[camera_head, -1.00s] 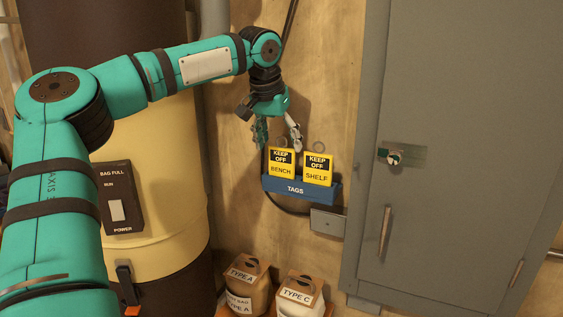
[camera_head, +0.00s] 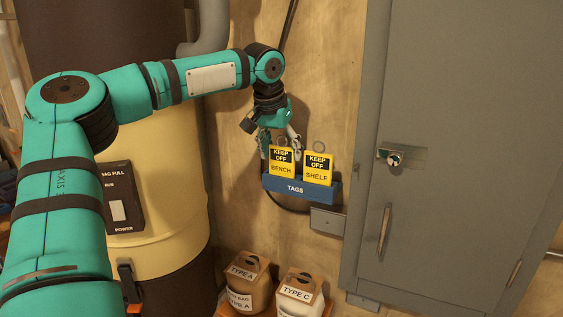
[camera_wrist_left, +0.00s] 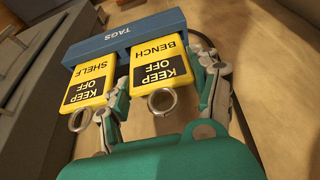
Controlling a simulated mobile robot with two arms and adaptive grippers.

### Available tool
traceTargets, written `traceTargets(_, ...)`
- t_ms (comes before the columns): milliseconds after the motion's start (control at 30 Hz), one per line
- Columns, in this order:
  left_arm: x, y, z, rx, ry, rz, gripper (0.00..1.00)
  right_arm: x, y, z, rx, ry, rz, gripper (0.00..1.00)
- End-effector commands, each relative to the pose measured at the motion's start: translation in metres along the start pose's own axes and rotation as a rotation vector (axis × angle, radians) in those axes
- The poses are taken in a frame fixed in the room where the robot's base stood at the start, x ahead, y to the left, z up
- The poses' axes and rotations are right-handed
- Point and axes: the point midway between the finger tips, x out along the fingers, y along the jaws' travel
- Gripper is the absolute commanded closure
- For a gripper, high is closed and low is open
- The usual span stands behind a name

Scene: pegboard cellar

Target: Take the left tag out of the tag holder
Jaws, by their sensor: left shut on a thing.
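The blue tag holder (camera_head: 318,193), marked TAGS, is on the wooden wall and also shows in the left wrist view (camera_wrist_left: 122,36). It holds two yellow and black KEEP OFF tags, each with a metal ring. The left tag reads BENCH (camera_head: 281,168) and sits on the right in the wrist view (camera_wrist_left: 160,62). The right tag reads SHELF (camera_head: 318,176). My left gripper (camera_head: 280,152) reaches down from above with a finger on each side of the BENCH tag, shut on it. The tag's lower end is hidden in the holder. My right gripper is out of view.
A grey cabinet (camera_head: 455,130) with a latch and handle stands just right of the holder. A small grey box (camera_head: 327,221) and cable are below it. TYPE A (camera_head: 248,282) and TYPE C (camera_head: 300,294) cartons stand lower down. A yellow and dark drum (camera_head: 165,190) is at left.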

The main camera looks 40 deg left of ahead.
Motion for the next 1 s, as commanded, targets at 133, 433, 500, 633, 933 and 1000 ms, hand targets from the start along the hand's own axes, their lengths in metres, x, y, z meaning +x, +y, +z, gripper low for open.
traceTargets(133,-0.002,0.000,-0.001,0.000,0.001,-0.001,0.58,0.002,0.000,0.000,0.000,0.000,0.000,0.53)
traceTargets(433,-0.028,0.000,-0.012,-0.002,0.004,-0.001,0.58,0.017,-0.002,0.001,0.000,0.001,-0.002,0.53)
traceTargets(500,-0.033,0.003,-0.007,0.002,0.002,0.002,0.58,0.024,-0.003,0.002,0.000,0.001,-0.003,0.53)
traceTargets(633,-0.043,0.011,0.015,0.004,0.005,0.003,0.58,0.039,-0.005,0.003,0.000,0.001,-0.005,0.53)
traceTargets(933,-0.078,0.037,0.082,0.004,0.006,0.000,0.58,0.077,-0.006,0.006,-0.001,0.002,-0.005,0.53)
traceTargets(1000,-0.086,0.042,0.093,0.003,0.005,0.000,0.58,0.082,-0.006,0.007,-0.001,0.002,-0.005,0.53)
